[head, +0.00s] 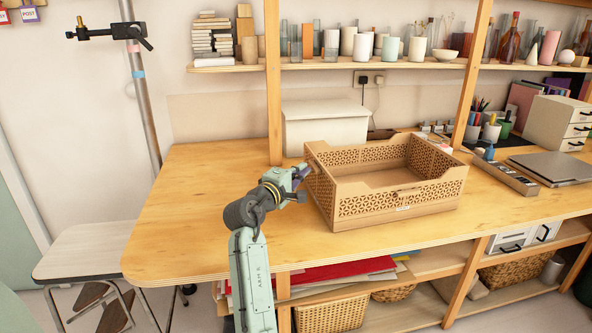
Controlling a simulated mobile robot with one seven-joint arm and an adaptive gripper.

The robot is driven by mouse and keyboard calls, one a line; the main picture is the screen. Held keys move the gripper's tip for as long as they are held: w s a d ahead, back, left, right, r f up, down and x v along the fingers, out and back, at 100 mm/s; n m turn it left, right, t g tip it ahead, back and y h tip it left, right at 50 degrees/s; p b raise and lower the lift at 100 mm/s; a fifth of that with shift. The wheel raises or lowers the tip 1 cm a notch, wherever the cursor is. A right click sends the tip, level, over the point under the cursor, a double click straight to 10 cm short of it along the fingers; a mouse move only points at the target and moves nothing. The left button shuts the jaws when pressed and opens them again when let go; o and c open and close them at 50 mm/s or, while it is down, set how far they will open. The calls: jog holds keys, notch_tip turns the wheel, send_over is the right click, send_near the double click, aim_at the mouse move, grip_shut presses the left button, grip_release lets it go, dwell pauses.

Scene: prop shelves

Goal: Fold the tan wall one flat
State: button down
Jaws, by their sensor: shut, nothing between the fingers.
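A tan crate (400,205) with perforated lattice walls stands on the wooden table. Its walls are upright around a bare floor, and the inside looks empty. The left wall (322,190) is the one nearest my gripper. My gripper (303,171) is shut and empty at the outer side of that left wall, near its upper part. I cannot tell whether the fingertips touch the wall. Part of the left wall's outer face is hidden by my gripper.
A white box (324,127) stands behind the crate. A laptop (550,167) and an organiser tray (507,179) lie to the right. A wooden post (273,90) rises behind my gripper. The table's left part is clear.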

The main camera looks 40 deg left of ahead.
aim_at(321, 164)
jog(key=shift+r, duration=0.1)
jog(key=shift+w+d+r+m+p, duration=0.2)
jog(key=shift+w+m+p, duration=0.1)
jog(key=shift+p, duration=0.3)
jog(key=shift+w+d+g, duration=0.1)
jog(key=shift+g, duration=0.2)
jog(key=shift+w+d+r+m+g+p, duration=0.2)
jog(key=shift+w+d+m+g+p, duration=0.1)
jog(key=shift+p, duration=0.4)
jog(key=shift+w+d+r+p, duration=0.25)
jog(key=shift+w+d+p, duration=0.35)
jog(key=shift+w+p, duration=0.15)
jog(key=shift+w+d+p, duration=0.25)
jog(key=shift+w+d, duration=0.2)
jog(key=shift+w, duration=0.2)
jog(key=shift+w+d+p, duration=0.2)
jog(key=shift+w+d, duration=0.2)
jog(key=shift+w, duration=0.2)
